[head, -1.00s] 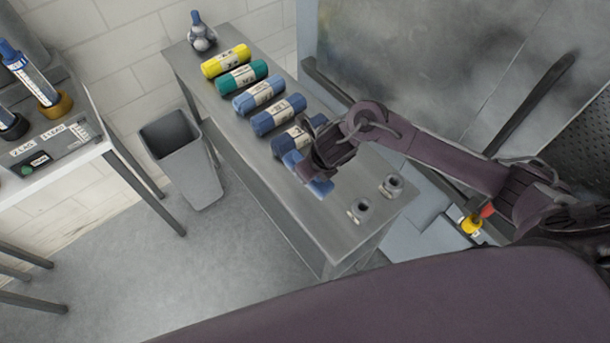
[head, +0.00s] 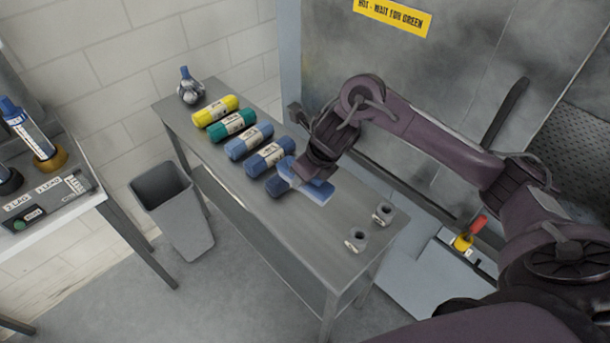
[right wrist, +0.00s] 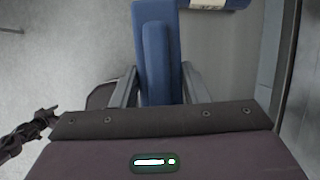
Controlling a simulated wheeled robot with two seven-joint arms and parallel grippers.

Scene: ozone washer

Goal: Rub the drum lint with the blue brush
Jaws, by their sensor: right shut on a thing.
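My right gripper (head: 318,158) is over the front part of the grey side table and is shut on the blue brush (head: 316,190). In the right wrist view the brush (right wrist: 155,50) shows as a long blue body with a raised strip, between the two fingers. Whether it touches the table top is hard to tell. The perforated metal wall (head: 573,150), which looks like the drum, shows at the far right. I cannot make out any lint on it.
Rolls in yellow (head: 215,111), teal (head: 231,125) and blue (head: 249,141) line the table (head: 290,235). Two small grey fittings (head: 357,240) stand at its near end. A grey bin (head: 172,210) is at left. A large metal panel (head: 360,65) with a yellow sign (head: 392,15) stands behind.

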